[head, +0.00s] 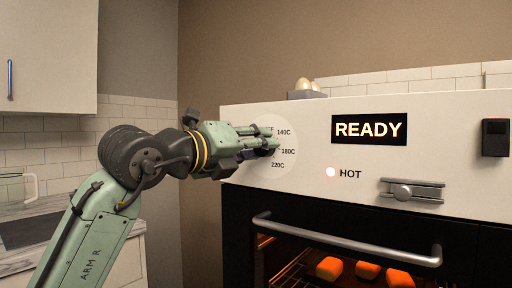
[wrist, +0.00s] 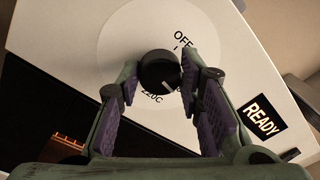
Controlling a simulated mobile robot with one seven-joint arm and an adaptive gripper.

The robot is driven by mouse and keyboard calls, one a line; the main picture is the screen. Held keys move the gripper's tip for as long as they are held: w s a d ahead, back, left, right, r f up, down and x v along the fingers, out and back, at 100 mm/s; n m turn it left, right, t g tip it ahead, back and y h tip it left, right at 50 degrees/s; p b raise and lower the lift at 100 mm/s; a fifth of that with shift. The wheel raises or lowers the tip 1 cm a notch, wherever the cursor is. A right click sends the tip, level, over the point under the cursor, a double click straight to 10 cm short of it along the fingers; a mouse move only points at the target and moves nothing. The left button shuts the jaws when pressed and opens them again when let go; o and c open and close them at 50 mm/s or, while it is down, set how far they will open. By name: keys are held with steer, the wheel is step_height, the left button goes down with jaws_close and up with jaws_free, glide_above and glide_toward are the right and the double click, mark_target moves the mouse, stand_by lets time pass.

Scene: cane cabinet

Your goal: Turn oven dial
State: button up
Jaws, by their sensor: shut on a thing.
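The oven dial (wrist: 157,67) is a round black knob with a white mark, on a pale round plate (wrist: 115,38). In the wrist view it sits between the two fingers of my gripper (wrist: 160,72), which is shut on it. The white mark points to the lower right, close to the 220C print; a finger partly hides the neighbouring label. OFF is at the upper right.
The oven panel shows a lit READY sign (head: 369,130) and a glowing HOT lamp (head: 331,172). Below are a latch (head: 412,190) and the oven door handle (head: 345,238). A glass jug (head: 18,189) stands on the left counter.

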steer(key=c, duration=0.4)
steer(key=shift+c, duration=0.2)
steer(key=n+p, duration=0.1)
steer(key=n, duration=0.9)
steer(key=n+t+p, duration=0.1)
steer(key=n+p, duration=0.1)
steer(key=n, duration=0.8)
steer(key=shift+d+f, duration=0.1)
steer(key=shift+f, duration=0.1)
steer(key=shift+n+y, duration=0.4)
steer(key=shift+n, duration=0.1)
steer(key=o, duration=1.2)
steer(key=shift+c, duration=0.2)
